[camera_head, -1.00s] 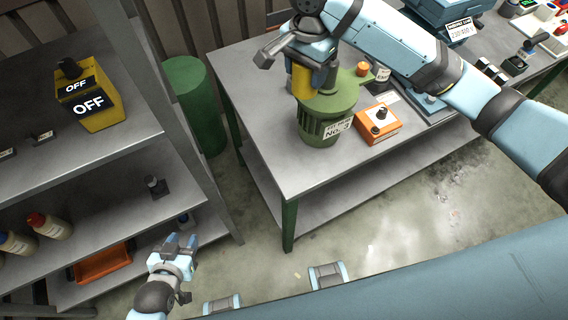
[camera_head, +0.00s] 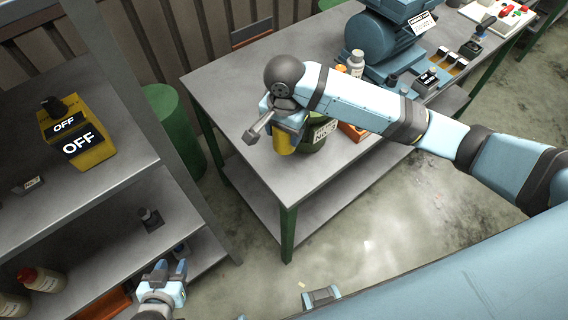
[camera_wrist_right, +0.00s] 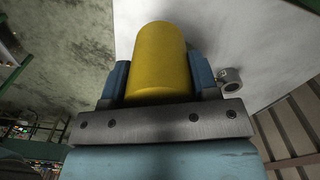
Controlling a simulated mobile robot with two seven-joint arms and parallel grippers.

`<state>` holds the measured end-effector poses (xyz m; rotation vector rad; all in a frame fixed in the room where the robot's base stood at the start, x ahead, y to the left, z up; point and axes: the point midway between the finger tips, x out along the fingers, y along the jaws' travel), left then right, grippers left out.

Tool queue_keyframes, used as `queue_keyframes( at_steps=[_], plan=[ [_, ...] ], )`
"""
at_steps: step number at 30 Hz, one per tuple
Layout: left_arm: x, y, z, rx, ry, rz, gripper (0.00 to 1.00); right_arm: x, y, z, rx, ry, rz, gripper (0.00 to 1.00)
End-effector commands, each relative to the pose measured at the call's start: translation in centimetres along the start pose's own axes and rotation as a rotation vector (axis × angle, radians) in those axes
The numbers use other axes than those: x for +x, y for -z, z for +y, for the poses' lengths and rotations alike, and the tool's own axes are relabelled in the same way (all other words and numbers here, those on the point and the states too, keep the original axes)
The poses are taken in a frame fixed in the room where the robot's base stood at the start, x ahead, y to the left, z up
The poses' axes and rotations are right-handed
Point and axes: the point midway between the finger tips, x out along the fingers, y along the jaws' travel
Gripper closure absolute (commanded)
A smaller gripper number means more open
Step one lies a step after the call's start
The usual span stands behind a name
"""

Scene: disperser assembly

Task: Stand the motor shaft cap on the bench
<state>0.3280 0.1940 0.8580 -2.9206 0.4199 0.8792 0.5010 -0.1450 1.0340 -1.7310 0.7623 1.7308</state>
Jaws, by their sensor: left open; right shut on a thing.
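The motor shaft cap (camera_head: 284,143) is a yellow cylinder held by my right gripper (camera_head: 286,118), in front of the green motor housing (camera_head: 318,139). In the right wrist view the cap (camera_wrist_right: 160,60) sits between the two blue fingers, with a bare grey surface behind it. The cap points down towards the bench (camera_head: 225,90); I cannot tell whether it touches the top. The arm hides much of the housing. My left gripper (camera_head: 172,274) is open and empty beside the shelf at lower left.
An orange box (camera_head: 352,132) shows partly behind my right arm. A white bottle (camera_head: 356,64) and a blue machine (camera_head: 380,45) stand further back. The bench's left part is clear. The shelf holds a yellow OFF box (camera_head: 85,140). A green drum (camera_head: 172,130) stands between shelf and bench.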

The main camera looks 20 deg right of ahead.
Motion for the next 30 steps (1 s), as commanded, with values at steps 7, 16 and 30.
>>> queue_keyframes(
  at_steps=[7, 16, 30],
  plan=[
    [-0.1, 0.1, 0.1, -0.001, -0.001, 0.0, 0.57, 6.5, 0.0, 0.0, 0.0, -0.003, 0.001, 0.69],
    [-0.1, 0.1, 0.1, -0.001, -0.001, 0.0, 0.57, 9.7, 0.0, 0.0, 0.0, -0.001, 0.0, 0.69],
    [-0.1, 0.1, 0.1, -0.001, -0.001, 0.0, 0.57, 13.7, 0.0, 0.0, -0.001, 0.001, 0.001, 0.69]
  ],
)
